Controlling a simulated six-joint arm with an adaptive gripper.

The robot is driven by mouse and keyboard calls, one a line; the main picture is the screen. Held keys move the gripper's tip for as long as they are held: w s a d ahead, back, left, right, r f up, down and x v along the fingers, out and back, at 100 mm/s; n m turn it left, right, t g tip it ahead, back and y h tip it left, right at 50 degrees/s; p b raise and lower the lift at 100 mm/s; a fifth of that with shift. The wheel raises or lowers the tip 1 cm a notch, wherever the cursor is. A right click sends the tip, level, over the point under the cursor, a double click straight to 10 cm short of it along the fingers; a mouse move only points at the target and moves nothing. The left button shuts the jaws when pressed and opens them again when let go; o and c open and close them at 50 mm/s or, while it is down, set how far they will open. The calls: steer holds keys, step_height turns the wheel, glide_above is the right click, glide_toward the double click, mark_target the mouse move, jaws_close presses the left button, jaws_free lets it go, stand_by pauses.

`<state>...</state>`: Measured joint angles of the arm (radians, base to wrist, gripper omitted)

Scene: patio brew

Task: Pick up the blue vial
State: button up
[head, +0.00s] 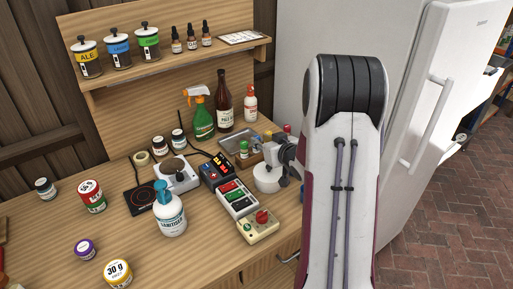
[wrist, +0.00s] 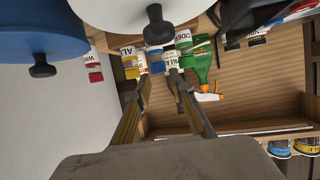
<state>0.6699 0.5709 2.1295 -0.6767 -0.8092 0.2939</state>
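The blue vial (wrist: 157,69) shows partly in the wrist view, between a yellow-labelled vial (wrist: 130,62) and a green-labelled vial (wrist: 183,45). My gripper (wrist: 160,82) is open, with its two fingers apart and pointing towards this row. The blue vial appears in the gap between the fingertips; I cannot tell how far beyond them it is. Nothing is seen held. In the head view a green-capped vial (head: 243,148) stands in the rack, with yellow (head: 267,136) and red (head: 287,129) caps to its right. My arm covers part of that area, and I cannot make out the blue vial there.
A green spray bottle (head: 203,118), a brown bottle (head: 224,105) and a white-and-red bottle (head: 250,104) stand behind the rack. A sanitiser bottle (head: 171,213) and a controller box (head: 258,226) stand nearer. The fridge (head: 420,60) is at right.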

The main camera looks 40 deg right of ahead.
mark_target(257, 137)
steer(key=shift+w, duration=0.1)
steer(key=shift+x, duration=2.55)
steer(key=shift+d, duration=0.1)
jaws_close()
